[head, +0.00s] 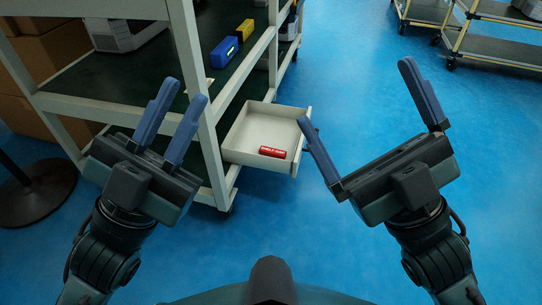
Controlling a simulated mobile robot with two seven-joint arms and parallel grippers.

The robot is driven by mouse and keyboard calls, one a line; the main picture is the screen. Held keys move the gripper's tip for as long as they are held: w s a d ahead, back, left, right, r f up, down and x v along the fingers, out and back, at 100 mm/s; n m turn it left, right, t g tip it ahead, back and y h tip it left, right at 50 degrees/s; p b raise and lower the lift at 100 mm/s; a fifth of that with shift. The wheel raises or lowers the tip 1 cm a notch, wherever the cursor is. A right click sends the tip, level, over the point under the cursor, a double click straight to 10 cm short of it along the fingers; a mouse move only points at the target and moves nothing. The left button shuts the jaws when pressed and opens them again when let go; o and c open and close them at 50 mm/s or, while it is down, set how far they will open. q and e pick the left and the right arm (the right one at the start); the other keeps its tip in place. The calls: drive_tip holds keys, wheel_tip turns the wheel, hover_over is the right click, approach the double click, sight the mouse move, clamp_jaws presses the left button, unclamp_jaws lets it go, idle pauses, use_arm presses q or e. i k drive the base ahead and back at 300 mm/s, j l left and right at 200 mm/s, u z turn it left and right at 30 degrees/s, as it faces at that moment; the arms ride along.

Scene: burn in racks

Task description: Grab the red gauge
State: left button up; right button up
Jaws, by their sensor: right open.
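The red gauge (272,152) is a small red bar with pale lettering. It lies flat in the front part of an open white drawer (240,158) that sticks out of the shelf rack. My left gripper (182,93) is left of the drawer, in front of the rack, with its blue fingers a little apart and nothing between them. My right gripper (355,93) is right of the drawer, wide open and empty. Its left finger is near the drawer's right side in the picture, and I cannot tell the gap in depth.
The white-framed rack (208,140) has dark green shelves holding a blue box (224,52) and a yellow box (245,30). Cardboard boxes (55,50) stand at the left, near a round black base (35,190). Carts (495,45) stand at upper right. The blue floor (345,60) between is clear.

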sight(280, 154)
drive_tip(key=i+l+z, duration=0.1)
drive_tip(key=i+l, duration=0.2)
drive_tip(key=i+l+z, duration=0.15)
drive_tip(key=i, duration=0.3)
drive_tip(key=i+l+z, duration=0.1)
drive_tip(key=i+l, duration=0.2)
drive_tip(key=i, duration=0.1)
